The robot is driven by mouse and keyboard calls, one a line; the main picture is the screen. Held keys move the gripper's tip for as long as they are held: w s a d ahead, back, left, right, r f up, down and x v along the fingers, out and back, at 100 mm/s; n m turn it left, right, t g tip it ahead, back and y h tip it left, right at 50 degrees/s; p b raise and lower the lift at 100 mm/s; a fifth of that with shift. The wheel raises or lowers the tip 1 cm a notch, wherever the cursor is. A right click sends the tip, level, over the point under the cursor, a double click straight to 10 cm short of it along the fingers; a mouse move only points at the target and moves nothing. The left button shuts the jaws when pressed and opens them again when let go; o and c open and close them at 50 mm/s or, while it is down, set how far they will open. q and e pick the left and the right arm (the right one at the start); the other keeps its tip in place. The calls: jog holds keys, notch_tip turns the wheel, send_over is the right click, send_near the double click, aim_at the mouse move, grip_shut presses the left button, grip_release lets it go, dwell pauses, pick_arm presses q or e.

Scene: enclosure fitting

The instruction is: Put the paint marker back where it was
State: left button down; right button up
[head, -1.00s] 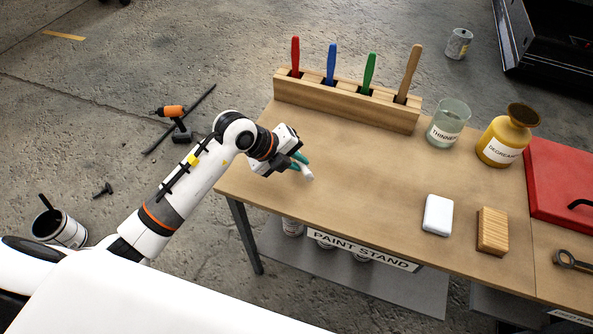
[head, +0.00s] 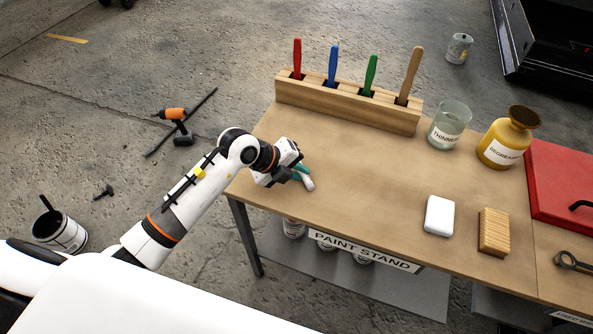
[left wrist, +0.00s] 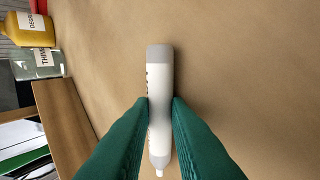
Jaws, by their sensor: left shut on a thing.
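The paint marker (left wrist: 159,75) is a white cylinder with a grey end and a narrow pale tip. In the left wrist view it lies between the two green fingers of my left gripper (left wrist: 160,115), which are shut on its body. In the head view my left gripper (head: 301,175) is low over the left front part of the wooden table (head: 350,190), and the white end of the marker (head: 308,184) shows at its fingers. I cannot tell whether the marker touches the table. My right gripper is not in view.
A wooden rack (head: 345,105) with red, blue, green and wooden handles stands at the back. To its right are a thinner jar (head: 449,125) and a yellow degreaser bottle (head: 503,140). A white block (head: 439,216) and a ribbed brown block (head: 494,232) sit front right. The table's middle is clear.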

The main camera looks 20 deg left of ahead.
pick_arm(q)
jog(key=c, duration=1.6)
grip_release()
jog(key=shift+s+f, duration=0.35)
jog(key=shift+f, duration=0.5)
jog(key=shift+c, duration=0.2)
jog(key=shift+r+g, duration=0.3)
jog(key=p+v, duration=0.1)
jog(key=v, duration=1.1)
jog(key=shift+w+r, duration=0.3)
jog(key=shift+r, duration=0.15)
jog(key=shift+d, duration=0.1)
